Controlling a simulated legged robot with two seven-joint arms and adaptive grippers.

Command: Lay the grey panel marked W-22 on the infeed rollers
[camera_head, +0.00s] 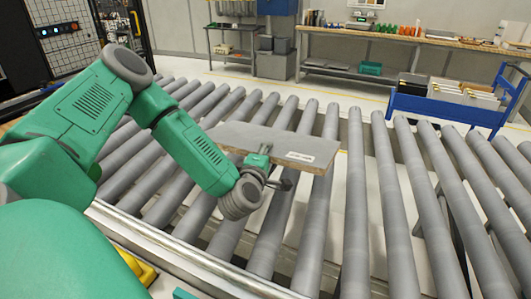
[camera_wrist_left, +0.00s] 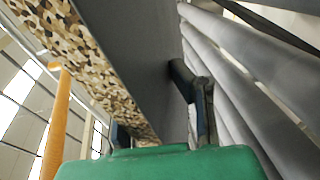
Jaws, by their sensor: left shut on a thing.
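The grey panel (camera_head: 250,138) lies across several infeed rollers in the middle of the head view, with a white label near its right end. The label's print is too small to read. In the left wrist view the panel (camera_wrist_left: 135,45) shows its grey face and a speckled chipboard edge. My left gripper (camera_head: 267,168) is shut on the panel's near edge. Its fingers (camera_wrist_left: 168,118) stand on either side of the panel in the wrist view. I cannot tell whether the panel touches the infeed rollers (camera_head: 357,205) or hovers just above them. My right gripper is not in view.
Bare rollers extend left and right of the panel. A metal rail (camera_head: 185,255) runs along the near side. A blue cart (camera_head: 445,107) with boards stands behind at the right. A workbench (camera_head: 400,38) and a dark machine (camera_head: 65,35) are farther back.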

